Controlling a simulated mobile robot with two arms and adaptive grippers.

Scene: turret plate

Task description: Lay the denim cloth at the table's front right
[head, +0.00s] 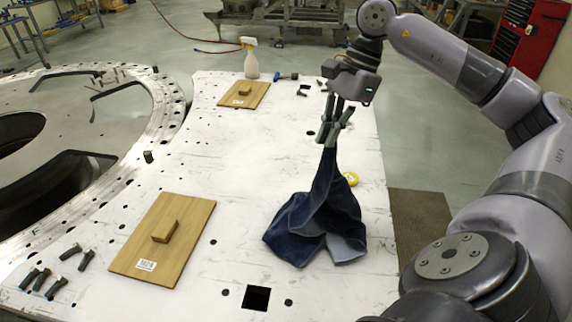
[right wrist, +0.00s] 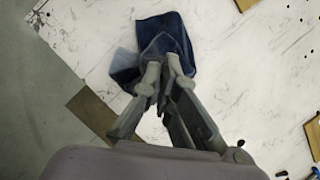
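The denim cloth (head: 318,218) is dark blue with a paler underside. It hangs from my right gripper (head: 331,143) in a bunched cone, and its lower folds spread close to or on the white table (head: 225,250) at the right side. My right gripper is shut on the cloth's top and points down. In the right wrist view the fingers (right wrist: 165,72) pinch the cloth (right wrist: 165,40), which spreads beyond them. My left gripper is not in view.
Two wooden boards with blocks lie on the table, one near (head: 185,262) and one far (head: 232,100). A spray bottle (head: 250,62) stands at the back. A yellow disc (head: 351,178) lies behind the cloth. Bolts (head: 45,280) lie front left. A square hole (head: 256,298) is at the front.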

